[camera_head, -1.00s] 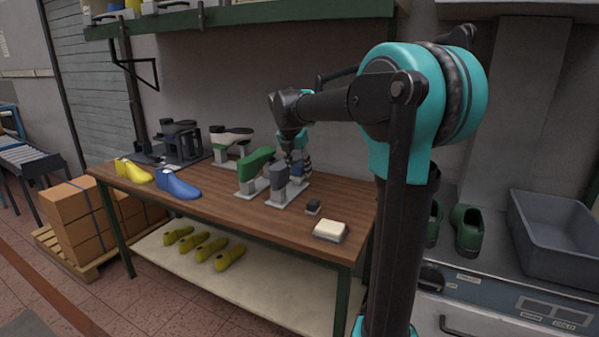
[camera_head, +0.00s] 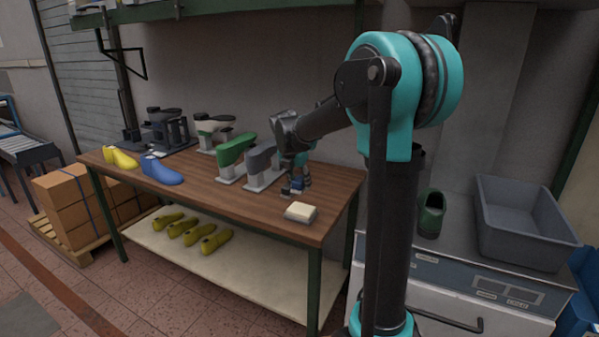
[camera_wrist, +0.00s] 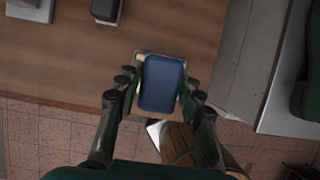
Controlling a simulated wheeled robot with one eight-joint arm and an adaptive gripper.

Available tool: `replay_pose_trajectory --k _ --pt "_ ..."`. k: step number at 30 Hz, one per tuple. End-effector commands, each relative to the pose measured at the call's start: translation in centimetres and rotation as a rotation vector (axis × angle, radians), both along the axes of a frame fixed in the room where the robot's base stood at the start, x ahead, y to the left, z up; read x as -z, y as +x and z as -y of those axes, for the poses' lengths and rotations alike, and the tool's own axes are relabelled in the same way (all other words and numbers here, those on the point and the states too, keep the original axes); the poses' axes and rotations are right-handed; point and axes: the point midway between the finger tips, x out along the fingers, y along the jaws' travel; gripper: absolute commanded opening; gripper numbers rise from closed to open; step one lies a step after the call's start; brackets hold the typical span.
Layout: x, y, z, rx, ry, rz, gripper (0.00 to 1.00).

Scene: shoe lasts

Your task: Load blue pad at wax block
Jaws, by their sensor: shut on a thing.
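A cream wax block (camera_head: 301,211) lies near the front right corner of the workbench (camera_head: 228,196). My gripper (camera_head: 297,185) is just behind and above it in the head view. In the wrist view my gripper (camera_wrist: 156,92) is shut on a dark blue pad (camera_wrist: 161,83), with a finger along each side. A pale rim of what looks like the wax block (camera_wrist: 142,56) shows behind the pad; the pad hides most of it. I cannot tell whether the pad touches the block.
Green (camera_head: 233,152) and grey (camera_head: 260,160) shoe lasts stand on mounts left of my gripper. A blue last (camera_head: 162,171) and a yellow last (camera_head: 120,158) lie farther left. A grey bin (camera_head: 525,220) stands on the cabinet at right. The bench front between the blue last and wax block is clear.

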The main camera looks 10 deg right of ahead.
Motion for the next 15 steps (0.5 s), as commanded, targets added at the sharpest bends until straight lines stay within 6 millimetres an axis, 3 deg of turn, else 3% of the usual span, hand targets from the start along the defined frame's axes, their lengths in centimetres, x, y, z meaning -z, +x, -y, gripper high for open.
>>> replay_pose_trajectory --k 15 --pt "4.3 0.0 0.0 0.0 0.0 0.0 0.14"
